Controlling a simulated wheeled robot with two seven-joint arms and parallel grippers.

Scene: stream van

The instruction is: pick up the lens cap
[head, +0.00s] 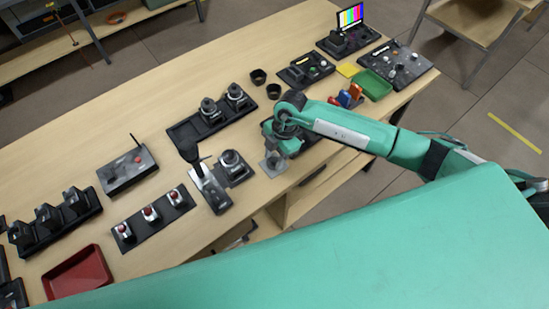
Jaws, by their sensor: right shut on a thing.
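My right gripper (273,155) points down over the front part of the wooden table, right of the round lens-like piece on a dark base. It is shut on a small grey piece (273,166) at its fingertips, which appears to be the lens cap. The fingers and wrist hide most of it, and its exact outline is too small to tell. I cannot tell whether it touches the tabletop. My left gripper is not in view.
Two lens-like pieces stand on a dark tray (186,132); two black cups (258,77) are behind my gripper. A black upright device (211,187) stands to the left. A green tray (372,85) is at the right, a red tray (77,276) at the left. Bare wood (110,95) lies at the back left.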

